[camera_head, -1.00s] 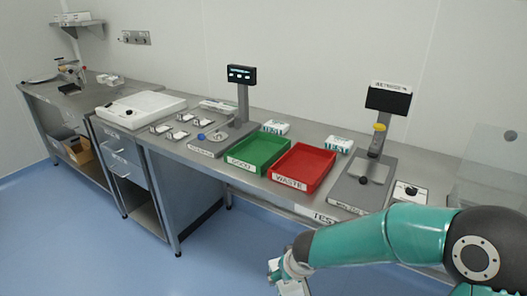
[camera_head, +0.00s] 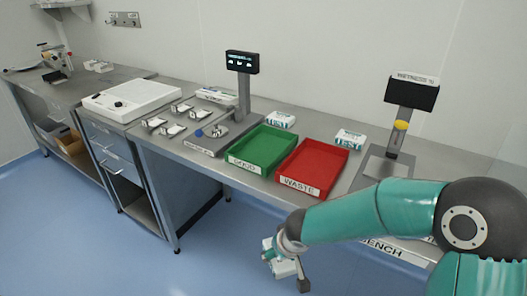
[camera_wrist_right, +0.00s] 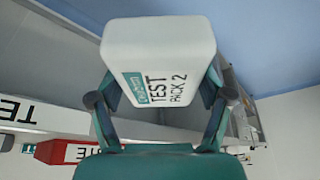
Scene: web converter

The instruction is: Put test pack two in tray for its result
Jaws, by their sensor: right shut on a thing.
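Test pack 2 is a white block with a teal-and-black label (camera_wrist_right: 155,85), held between the two fingers of my right gripper (camera_wrist_right: 160,108) in the right wrist view. In the head view my right gripper (camera_head: 284,262) holds the white pack (camera_head: 283,268) in front of the bench, over the blue floor. The green tray marked GOOD (camera_head: 240,165) and the red tray marked WASTE (camera_head: 300,185) stand side by side on the bench, behind and above the gripper in the picture. Both look empty. My left gripper is out of view.
A station with a dark screen (camera_head: 411,92) and yellow part stands right of the red tray, partly behind my right arm. A lit display (camera_head: 242,62) stands left of the trays. White packs (camera_head: 281,119) (camera_head: 350,139) lie behind the trays.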

